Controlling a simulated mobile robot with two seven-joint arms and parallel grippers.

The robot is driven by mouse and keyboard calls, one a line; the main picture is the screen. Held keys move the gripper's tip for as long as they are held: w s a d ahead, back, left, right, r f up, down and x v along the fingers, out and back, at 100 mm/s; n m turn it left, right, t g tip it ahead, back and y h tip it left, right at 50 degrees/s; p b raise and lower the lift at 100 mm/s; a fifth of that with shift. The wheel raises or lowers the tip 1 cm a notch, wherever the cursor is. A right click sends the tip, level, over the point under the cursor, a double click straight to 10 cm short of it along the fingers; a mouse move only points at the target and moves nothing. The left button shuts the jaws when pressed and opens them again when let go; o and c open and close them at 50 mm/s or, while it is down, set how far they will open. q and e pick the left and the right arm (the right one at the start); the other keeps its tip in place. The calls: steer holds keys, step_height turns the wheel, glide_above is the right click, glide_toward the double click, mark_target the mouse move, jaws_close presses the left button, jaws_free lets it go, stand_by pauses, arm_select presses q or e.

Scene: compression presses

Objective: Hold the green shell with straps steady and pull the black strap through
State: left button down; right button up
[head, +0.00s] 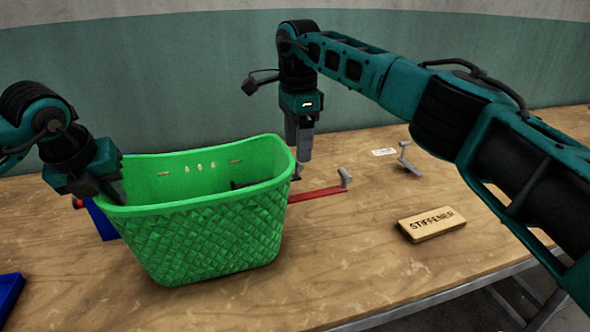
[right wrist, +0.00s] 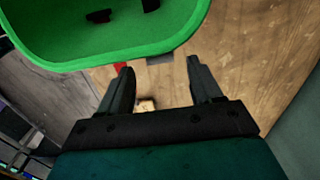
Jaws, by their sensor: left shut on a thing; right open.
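The green shell (head: 205,232), a basket-like tub with a quilted outside, stands upright on the wooden table. Slots and small pale marks show on its inner back wall. My left gripper (head: 112,192) is shut on its left rim. A short dark piece (head: 245,184), perhaps the black strap, shows inside near the right end; most of it is hidden by the wall. Two black pieces inside the shell show in the right wrist view (right wrist: 98,15). My right gripper (head: 302,158) points down just beyond the shell's right end. It is open, with nothing between its fingers in the right wrist view (right wrist: 160,85).
A red strip (head: 318,193) with a grey upright bracket (head: 345,178) lies right of the shell. Another grey bracket (head: 407,160) and a white label (head: 384,152) lie farther back. A wooden block marked STIFFENER (head: 432,224) lies at the right. Blue bins (head: 10,292) are at the left. The front table is clear.

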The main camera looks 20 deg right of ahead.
steer(key=shift+f, duration=2.65)
steer(key=shift+c, duration=0.3)
steer(key=c, duration=1.1)
steer(key=shift+c, duration=0.2)
